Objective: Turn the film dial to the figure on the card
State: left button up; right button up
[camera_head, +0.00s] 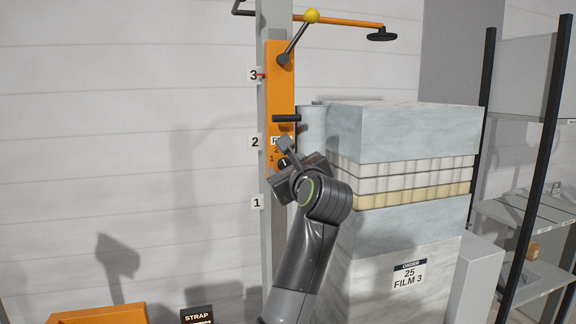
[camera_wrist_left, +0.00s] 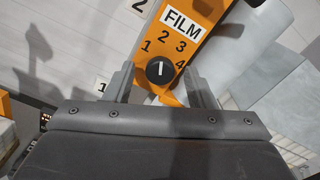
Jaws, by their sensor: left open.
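The film dial (camera_wrist_left: 160,70) is a round black knob with a white mark, below the FILM label on the orange panel (camera_wrist_left: 209,10). Figures 1 to 4 are printed around it. In the wrist view the mark points up, about toward the 2. The order card (camera_head: 408,273) on the wrapped stack reads 25, FILM 3. My left gripper (camera_head: 289,160) is in front of the panel, its fingers (camera_wrist_left: 162,88) open on either side of the dial. They appear not to touch it; the depth gap is hard to tell. My right gripper is not in view.
A black handle (camera_head: 286,118) juts from the panel above the dial, near a film roll (camera_head: 312,127). The wrapped stack (camera_head: 415,132) stands close on the right. A yellow-knobbed lever (camera_head: 311,16) is higher up. An orange bin (camera_head: 98,314) and a STRAP sign (camera_head: 197,317) are low left.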

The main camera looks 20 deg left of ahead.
pick_arm(q)
jog(key=c, duration=1)
jog(key=shift+o, duration=0.2)
jog(key=shift+r+m+p, duration=0.1)
jog(key=shift+m+p, duration=0.85)
jog(key=shift+m, duration=0.15)
jog(key=m+p, duration=0.2)
jog(key=m, duration=0.1)
jog(key=shift+p, duration=0.3)
jog(key=shift+m+p, duration=1.5)
jog(key=shift+m, duration=0.8)
